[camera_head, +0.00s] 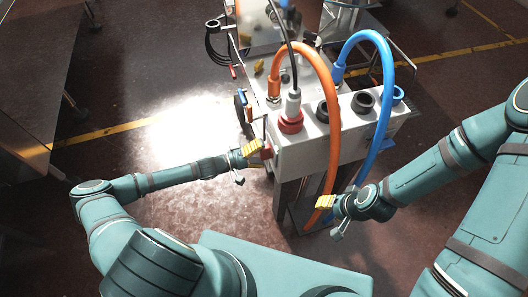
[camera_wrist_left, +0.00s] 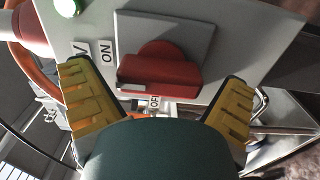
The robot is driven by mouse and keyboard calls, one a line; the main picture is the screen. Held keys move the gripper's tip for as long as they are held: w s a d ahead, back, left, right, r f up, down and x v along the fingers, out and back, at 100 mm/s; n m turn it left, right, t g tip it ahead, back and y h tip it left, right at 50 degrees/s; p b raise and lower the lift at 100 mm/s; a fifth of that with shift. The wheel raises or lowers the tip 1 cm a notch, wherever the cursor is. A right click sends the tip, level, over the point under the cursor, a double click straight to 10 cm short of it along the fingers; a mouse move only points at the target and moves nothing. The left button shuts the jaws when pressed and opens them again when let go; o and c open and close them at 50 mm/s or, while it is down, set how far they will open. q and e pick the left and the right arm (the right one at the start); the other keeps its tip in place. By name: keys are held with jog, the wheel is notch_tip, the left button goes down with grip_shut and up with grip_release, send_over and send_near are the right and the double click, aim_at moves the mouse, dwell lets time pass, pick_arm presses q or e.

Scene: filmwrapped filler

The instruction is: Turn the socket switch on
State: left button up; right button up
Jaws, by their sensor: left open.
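The red socket switch (camera_wrist_left: 160,74) sits on a grey plate on the side of the white box, with its bar lying crosswise in the left wrist view. An ON label (camera_wrist_left: 106,51) is to its left and an OFF label (camera_wrist_left: 154,103) just below it. In the head view the red switch (camera_head: 267,150) shows partly behind my left gripper (camera_head: 250,149). My left gripper's yellow fingers (camera_wrist_left: 157,80) are spread open on either side of the switch; contact cannot be told. My right gripper (camera_head: 326,202) is low in front of the box, away from the switch.
The white box (camera_head: 290,157) carries a red plug (camera_head: 291,119) with a black cable, dark round ports, and an orange hose (camera_head: 334,110) and a blue hose (camera_head: 388,85). The orange hose hangs near my right gripper. A green light (camera_wrist_left: 68,7) glows above the ON label. Floor at left is clear.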

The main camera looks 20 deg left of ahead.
pick_arm(q)
jog(key=v, duration=1.1)
jog(key=shift+s+a, duration=0.15)
jog(key=shift+s, duration=0.05)
